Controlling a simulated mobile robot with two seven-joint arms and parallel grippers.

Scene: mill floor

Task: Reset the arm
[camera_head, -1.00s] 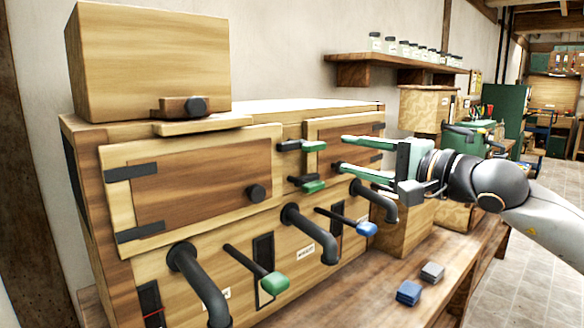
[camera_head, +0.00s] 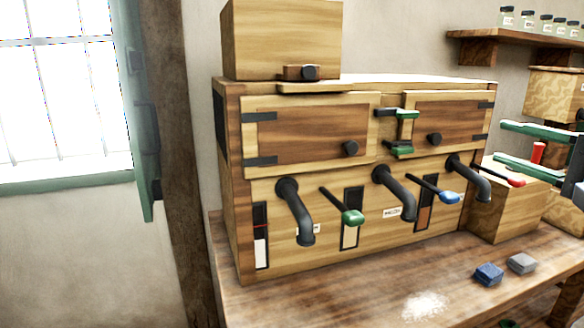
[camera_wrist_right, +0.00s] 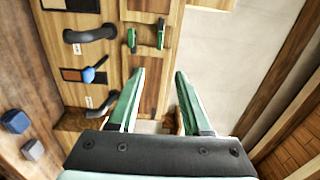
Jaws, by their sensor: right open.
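My right gripper (camera_head: 500,143) is at the right edge of the head view, its two green fingers apart with nothing between them. It is to the right of the wooden mill cabinet (camera_head: 225,190), apart from its doors. In the right wrist view the open fingers (camera_wrist_right: 160,75) point toward the cabinet's upper part and the pale wall. The cabinet has levers with a green knob (camera_head: 353,217), a blue knob (camera_head: 449,198) and a red tip (camera_head: 515,180). Green-ended latch handles (camera_head: 402,148) sit between its doors. My left gripper is not in view.
A blue block (camera_head: 489,273) and a grey block (camera_head: 521,263) lie on the bench (camera_head: 350,290) near white powder (camera_head: 425,305). Black spouts (camera_head: 295,210) jut out from the cabinet. A shelf with jars (camera_head: 490,48) hangs at upper right. A window (camera_head: 65,90) is at left.

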